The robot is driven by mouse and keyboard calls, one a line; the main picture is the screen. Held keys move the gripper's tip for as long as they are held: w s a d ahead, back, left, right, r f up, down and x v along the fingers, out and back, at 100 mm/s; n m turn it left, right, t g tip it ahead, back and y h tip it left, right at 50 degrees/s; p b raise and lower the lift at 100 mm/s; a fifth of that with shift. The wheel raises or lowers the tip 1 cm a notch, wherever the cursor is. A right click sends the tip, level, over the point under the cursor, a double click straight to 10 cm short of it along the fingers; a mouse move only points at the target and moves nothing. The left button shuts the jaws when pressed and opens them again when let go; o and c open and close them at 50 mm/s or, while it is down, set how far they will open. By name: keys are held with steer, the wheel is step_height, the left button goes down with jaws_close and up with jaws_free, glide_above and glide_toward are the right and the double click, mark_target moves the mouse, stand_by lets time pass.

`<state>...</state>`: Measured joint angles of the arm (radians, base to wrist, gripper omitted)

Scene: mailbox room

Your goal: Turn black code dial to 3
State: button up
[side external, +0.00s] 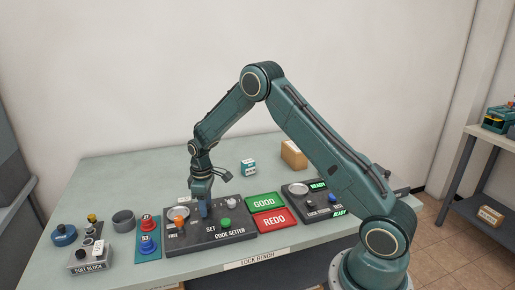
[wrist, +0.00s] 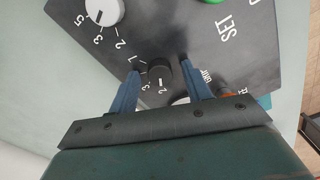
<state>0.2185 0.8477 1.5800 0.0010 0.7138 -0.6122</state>
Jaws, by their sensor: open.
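The black code dial (wrist: 159,72) is on the dark code setter panel (wrist: 190,30), with white numerals around it. A white pointer line on it is small, so I cannot tell its exact setting. My gripper (wrist: 160,66) is open, with one blue finger on each side of the dial. I cannot tell whether the fingers touch it. In the side external view my gripper (side external: 204,209) points down at the code setter panel (side external: 240,238) and hides the black dial.
A larger white dial (wrist: 103,10) is near the black dial on the panel. A green button (side external: 226,223) and an orange knob (side external: 180,223) are close by. GOOD (side external: 264,201) and REDO (side external: 274,220) plates lie to the right. Red and blue buttons (side external: 147,247) stand left.

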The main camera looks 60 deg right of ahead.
steer(key=shift+c, duration=0.4)
steer(key=c, duration=0.9)
steer(key=shift+m, duration=0.5)
steer(key=m, duration=0.3)
steer(key=shift+m, duration=2)
steer(key=o, duration=1)
